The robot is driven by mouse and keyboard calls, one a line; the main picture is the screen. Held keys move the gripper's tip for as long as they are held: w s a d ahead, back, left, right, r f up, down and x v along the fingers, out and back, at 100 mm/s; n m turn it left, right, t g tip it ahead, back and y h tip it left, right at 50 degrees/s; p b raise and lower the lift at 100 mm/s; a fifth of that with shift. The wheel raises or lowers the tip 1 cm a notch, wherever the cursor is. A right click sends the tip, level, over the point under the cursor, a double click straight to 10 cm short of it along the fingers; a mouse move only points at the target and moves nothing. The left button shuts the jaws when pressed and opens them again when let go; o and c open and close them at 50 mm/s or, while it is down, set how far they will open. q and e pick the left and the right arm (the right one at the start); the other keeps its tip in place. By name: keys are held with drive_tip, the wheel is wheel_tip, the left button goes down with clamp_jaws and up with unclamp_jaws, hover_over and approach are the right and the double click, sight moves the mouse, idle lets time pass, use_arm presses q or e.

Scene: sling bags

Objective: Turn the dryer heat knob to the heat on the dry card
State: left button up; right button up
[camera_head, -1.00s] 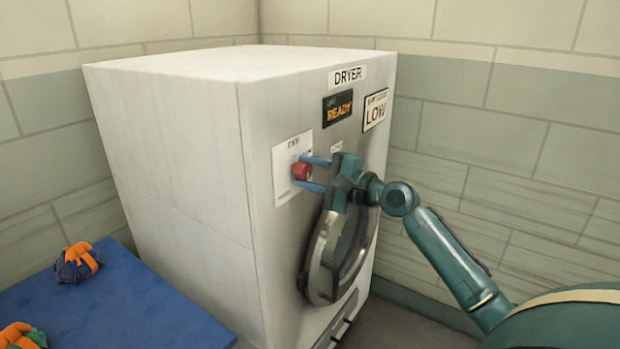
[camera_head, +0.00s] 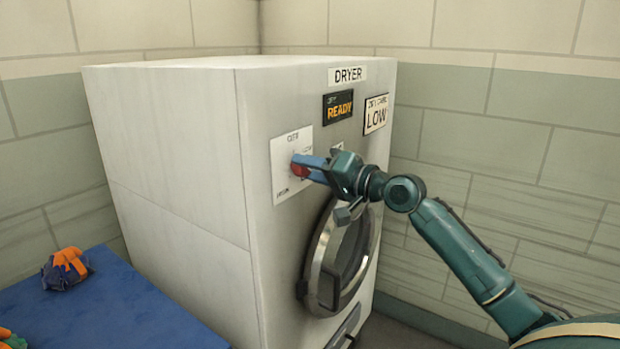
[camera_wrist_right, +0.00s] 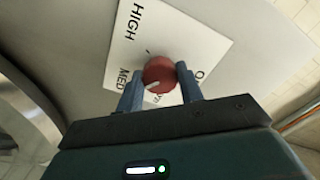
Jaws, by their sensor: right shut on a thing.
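The red heat knob (camera_head: 298,170) sits on a white dial plate (camera_head: 284,187) on the front of the white dryer (camera_head: 180,150). My right gripper (camera_head: 306,165) is shut on the knob, one finger on each side; the right wrist view also shows the knob (camera_wrist_right: 158,74) between the fingers (camera_wrist_right: 160,90). The plate there reads HIGH, MED, a partly hidden "O" word and another covered label. The knob's white mark points to the lower left in that view, between MED and the covered label. The dry card (camera_head: 376,114) reads LOW. My left gripper is not in view.
A READY display (camera_head: 338,106) and DRYER sign (camera_head: 347,75) are above the knob. The round dryer door (camera_head: 342,255) is below my right gripper. A blue table (camera_head: 110,305) at lower left holds an orange and dark blue bundle (camera_head: 67,268). Block walls stand behind.

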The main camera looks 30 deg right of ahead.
drive_tip(key=shift+f+n+b, duration=0.15)
drive_tip(key=shift+n+b, duration=0.4)
drive_tip(key=shift+n, duration=0.45)
drive_tip(key=n+b, duration=0.1)
drive_tip(key=n, duration=0.1)
drive_tip(key=shift+n, duration=0.3)
drive_tip(key=shift+n+b, duration=0.65)
drive_tip(key=shift+n, duration=0.25)
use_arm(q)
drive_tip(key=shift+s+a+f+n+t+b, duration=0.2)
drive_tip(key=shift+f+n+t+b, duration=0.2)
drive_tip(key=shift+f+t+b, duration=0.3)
use_arm(e)
drive_tip(key=n, duration=0.4)
drive_tip(key=shift+n, duration=0.4)
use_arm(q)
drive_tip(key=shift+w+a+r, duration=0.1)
use_arm(e)
drive_tip(key=o, duration=1)
drive_tip(key=shift+s+d, duration=0.1)
